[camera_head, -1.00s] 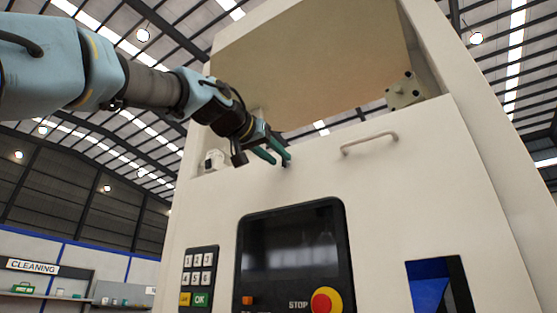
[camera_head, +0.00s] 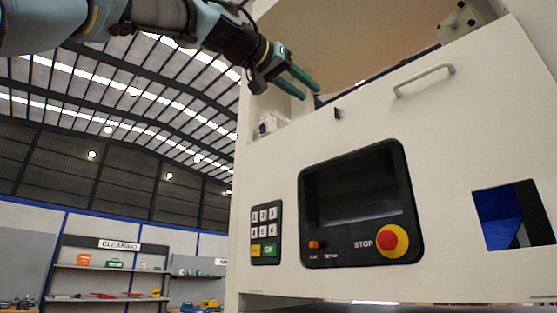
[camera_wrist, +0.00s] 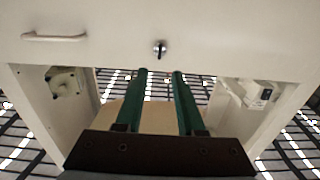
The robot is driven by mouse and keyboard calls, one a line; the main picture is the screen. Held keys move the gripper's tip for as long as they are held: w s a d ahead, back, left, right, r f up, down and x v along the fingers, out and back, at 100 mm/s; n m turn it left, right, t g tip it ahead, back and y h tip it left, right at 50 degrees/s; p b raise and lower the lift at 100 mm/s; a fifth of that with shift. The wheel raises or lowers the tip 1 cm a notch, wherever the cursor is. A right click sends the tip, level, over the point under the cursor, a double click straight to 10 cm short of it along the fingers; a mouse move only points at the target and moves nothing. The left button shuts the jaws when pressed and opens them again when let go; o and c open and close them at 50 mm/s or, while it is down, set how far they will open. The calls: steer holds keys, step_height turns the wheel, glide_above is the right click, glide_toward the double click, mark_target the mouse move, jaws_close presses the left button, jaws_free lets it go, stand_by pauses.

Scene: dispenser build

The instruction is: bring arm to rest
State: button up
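My gripper (camera_head: 305,88) is at the upper middle of the head view, in front of the dispenser (camera_head: 275,165), near the lower edge of its open upper bay. Its two green fingers are apart with nothing between them. In the wrist view my gripper (camera_wrist: 159,72) also shows open and empty, with the fingers pointing toward the cream front panel. A small dark key or lock (camera_wrist: 160,49) sits on the panel just beyond the fingertips, apart from them as far as I can see.
A handle (camera_head: 424,80) sticks out of the panel to the right of my gripper. Below are a screen (camera_head: 358,188), a keypad (camera_head: 266,232), a red stop button (camera_head: 392,240) and a blue-lined opening (camera_head: 497,218). Shelves under a cleaning sign (camera_head: 119,245) stand far left.

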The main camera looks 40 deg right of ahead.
steer(key=w+f+n+t+y, duration=0.5)
steer(key=w+f, duration=1.5)
steer(key=w+a+f+n+y, duration=0.1)
steer(key=w+a+f+y, duration=0.2)
steer(key=f, duration=0.4)
steer(key=w+a+f+n+t, duration=0.1)
steer(key=w+a+f+n, duration=0.1)
steer(key=w+a+f, duration=0.35)
steer(key=w+a+f+n+y, duration=0.15)
steer(key=w+f, duration=0.25)
steer(key=f, duration=0.4)
steer(key=w+a+f+n+g+y, duration=0.15)
steer(key=a+f+n+y, duration=0.35)
steer(key=a+f, duration=1.7)
steer(key=s+a+f+n+g+y, duration=0.2)
steer(key=s+a+f+g+y, duration=0.1)
steer(key=s+a+f, duration=0.9)
step_height(320, 180, down, 2)
steer(key=a, duration=0.2)
steer(key=shift+s+a+f, duration=0.15)
steer(key=shift+s+a, duration=0.1)
steer(key=shift+a, duration=0.05)
